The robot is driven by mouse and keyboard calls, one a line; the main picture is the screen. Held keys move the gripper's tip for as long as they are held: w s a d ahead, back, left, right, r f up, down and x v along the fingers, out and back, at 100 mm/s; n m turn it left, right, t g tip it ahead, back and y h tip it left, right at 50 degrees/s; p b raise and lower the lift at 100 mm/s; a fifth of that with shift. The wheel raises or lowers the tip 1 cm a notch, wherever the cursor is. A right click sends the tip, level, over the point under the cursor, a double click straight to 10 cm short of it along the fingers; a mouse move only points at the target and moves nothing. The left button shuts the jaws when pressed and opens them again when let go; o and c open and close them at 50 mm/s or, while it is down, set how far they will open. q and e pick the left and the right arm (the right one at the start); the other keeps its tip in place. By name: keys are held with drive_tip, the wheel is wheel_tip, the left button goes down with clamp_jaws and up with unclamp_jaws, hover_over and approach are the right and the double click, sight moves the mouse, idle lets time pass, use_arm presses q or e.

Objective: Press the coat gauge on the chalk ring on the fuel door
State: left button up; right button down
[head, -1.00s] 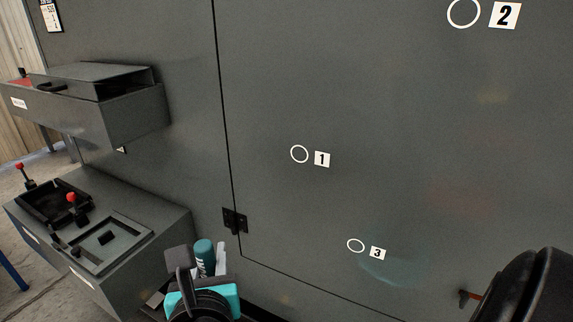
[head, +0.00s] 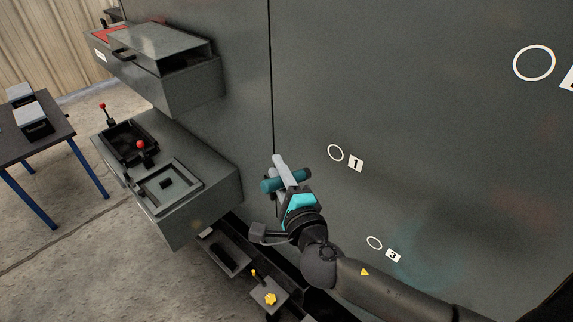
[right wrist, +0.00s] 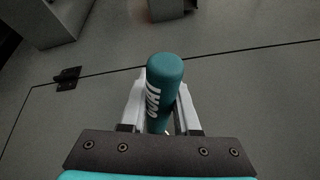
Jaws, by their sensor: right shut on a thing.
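The coat gauge (head: 271,186) is a teal cylinder with white lettering. My right gripper (head: 284,171) is shut on it, and the gauge lies across the pale fingers in the head view. In the right wrist view the gauge (right wrist: 163,93) stands between the two fingers. The large dark grey panel (head: 430,110), with a seam on its left, carries white rings: ring 1 (head: 335,153), ring 3 (head: 374,243) and a larger ring (head: 534,63) whose label is cut off. The gauge is left of ring 1; whether it touches the panel I cannot tell. My left gripper is not in view.
A grey box (head: 160,75) juts out at upper left. Below it a ledge (head: 215,180) bears red-knobbed levers and a black tray (head: 130,143). Lower down are small brackets, one with a yellow knob (head: 270,298). A table (head: 50,143) stands far left.

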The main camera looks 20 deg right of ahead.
drive_tip(key=w+d+f+n+y, duration=0.1)
drive_tip(key=d+n, duration=0.1)
drive_tip(key=d, duration=0.2)
drive_tip(key=w+d+f+n+t+y, duration=0.1)
drive_tip(key=w+d+n+y, duration=0.1)
drive_tip(key=d, duration=0.3)
drive_tip(key=shift+w+f+n, duration=0.2)
drive_tip(key=shift+f+n, duration=0.1)
drive_tip(key=shift+n, duration=0.1)
idle(0.4)
drive_tip(key=shift+s+d, duration=0.1)
idle(0.9)
drive_tip(key=shift+d, duration=0.2)
idle(0.8)
drive_tip(key=s+a+p, duration=0.2)
drive_tip(key=a+p, duration=0.1)
drive_tip(key=a, duration=0.3)
drive_tip(key=shift+s+a, duration=0.3)
idle(0.3)
